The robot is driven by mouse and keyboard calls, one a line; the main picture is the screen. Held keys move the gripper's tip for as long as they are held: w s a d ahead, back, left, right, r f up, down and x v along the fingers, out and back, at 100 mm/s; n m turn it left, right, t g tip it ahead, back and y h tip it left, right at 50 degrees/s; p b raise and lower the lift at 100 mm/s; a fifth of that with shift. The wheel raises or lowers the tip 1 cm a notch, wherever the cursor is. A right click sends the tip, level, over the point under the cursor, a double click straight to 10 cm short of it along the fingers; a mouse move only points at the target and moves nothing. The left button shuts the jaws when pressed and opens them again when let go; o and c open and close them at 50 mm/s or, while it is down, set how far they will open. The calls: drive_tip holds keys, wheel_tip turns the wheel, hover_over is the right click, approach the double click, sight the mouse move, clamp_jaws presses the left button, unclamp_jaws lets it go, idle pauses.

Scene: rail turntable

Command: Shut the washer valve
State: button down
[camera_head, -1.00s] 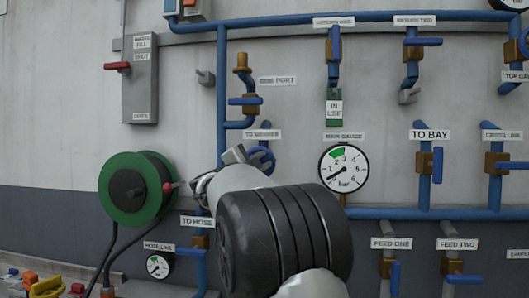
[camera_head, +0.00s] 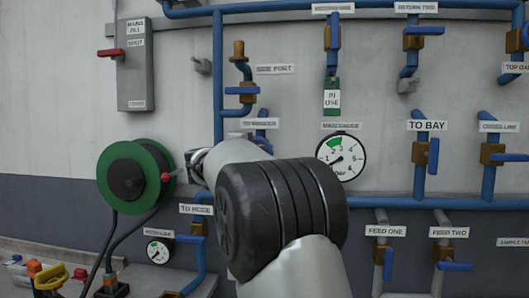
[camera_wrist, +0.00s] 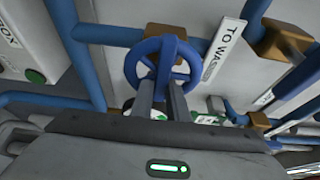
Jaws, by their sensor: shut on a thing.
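The washer valve is a blue handwheel (camera_wrist: 185,54) with spokes, under a label reading TO WASHER (camera_wrist: 224,48) in the wrist view. The exact spot of contact is partly hidden by the fingers. In the head view the TO WASHER label (camera_head: 258,123) shows above my arm. My wrist and forearm hide most of the wheel and the fingers there.
A green hose reel (camera_head: 108,168) stands at the left of my arm. A main gauge (camera_head: 341,157) is at the right. Blue pipes with other valves, such as TO BAY (camera_head: 433,156), run along the wall.

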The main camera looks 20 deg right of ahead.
drive_tip(key=shift+f, duration=0.1)
drive_tip(key=c, duration=1.7)
unclamp_jaws()
drive_tip(key=shift+a, duration=0.1)
drive_tip(key=b+v, duration=0.1)
drive_tip(key=v, duration=1.6)
drive_tip(key=shift+s+a, duration=0.1)
drive_tip(key=shift+s, duration=0.05)
